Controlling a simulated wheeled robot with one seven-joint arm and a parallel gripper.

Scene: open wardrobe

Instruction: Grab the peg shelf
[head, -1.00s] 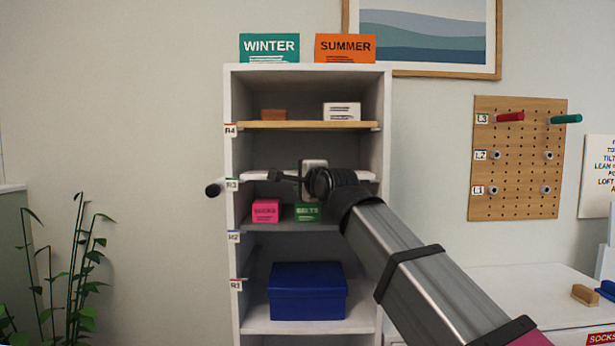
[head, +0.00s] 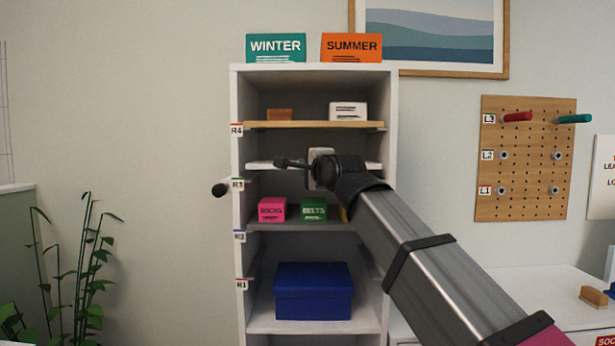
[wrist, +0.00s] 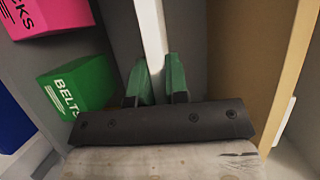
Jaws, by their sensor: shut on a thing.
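The peg shelf, a thin white board (head: 258,165), spans the wardrobe between the wooden shelf above and the grey shelf below. In the head view it sits above the R3 label, and its middle is hidden by my arm. In the wrist view its white edge (wrist: 152,35) runs between the green fingertips of my gripper (wrist: 162,82). My gripper is shut on that edge. The fingers are hidden in the head view. I cannot see what lies under the board's ends.
The wooden shelf (head: 300,125) above carries a brown block (head: 280,115) and a white box (head: 348,111). Below stand a pink socks box (head: 272,210), a green belts box (head: 313,210) and a blue box (head: 313,291). A pegboard (head: 525,160) hangs at the right.

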